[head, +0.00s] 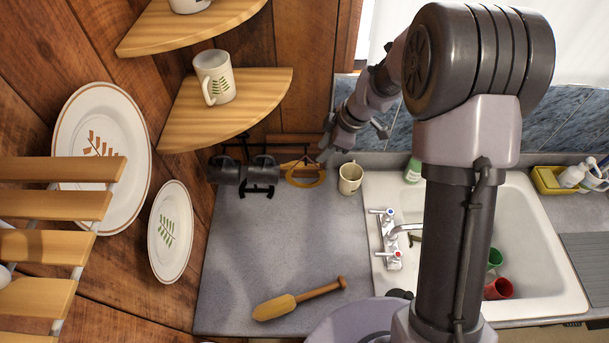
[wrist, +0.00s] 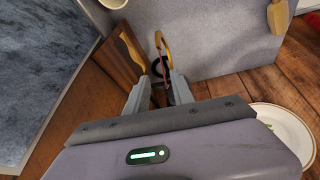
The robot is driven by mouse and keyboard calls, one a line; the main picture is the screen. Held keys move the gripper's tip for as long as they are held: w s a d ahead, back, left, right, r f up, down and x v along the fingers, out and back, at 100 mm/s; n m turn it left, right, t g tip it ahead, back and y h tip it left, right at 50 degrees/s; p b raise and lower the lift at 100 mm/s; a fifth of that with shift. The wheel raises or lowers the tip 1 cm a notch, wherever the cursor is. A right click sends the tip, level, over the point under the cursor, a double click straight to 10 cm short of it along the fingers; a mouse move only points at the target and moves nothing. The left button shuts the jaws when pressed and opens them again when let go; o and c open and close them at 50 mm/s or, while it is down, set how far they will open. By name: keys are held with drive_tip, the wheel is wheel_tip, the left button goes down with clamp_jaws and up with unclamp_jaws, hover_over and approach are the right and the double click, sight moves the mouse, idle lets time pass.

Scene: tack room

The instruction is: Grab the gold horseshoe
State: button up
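The gold horseshoe (head: 320,181) is a curved gold band near the back of the grey counter, left of the white mug in the head view. In the wrist view the gold horseshoe (wrist: 168,48) shows as a narrow arch just beyond my fingertips, roughly in line with the gap. My gripper (wrist: 160,78) is open, with its two grey fingers apart and nothing visibly held. In the head view my gripper (head: 329,150) is above and slightly right of the horseshoe. Whether a finger touches it cannot be told.
Dark metal pieces (head: 262,168) sit left of the horseshoe. A white mug (head: 350,180) stands close on its right. A corner shelf (head: 225,115) with a mug is above left. A wooden brush-like tool (head: 275,307) lies on the front counter; the counter's middle is clear.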

drive_tip(key=x, duration=0.2)
drive_tip(key=p+x, duration=0.1)
drive_tip(key=x, duration=0.3)
drive_tip(key=shift+s+d+f, duration=0.1)
drive_tip(key=shift+s+d, duration=0.1)
drive_tip(key=shift+d, duration=0.1)
drive_tip(key=shift+s, duration=0.15)
drive_tip(key=shift+s+d, duration=0.1)
drive_tip(key=c, duration=0.3)
clamp_jaws()
idle(0.4)
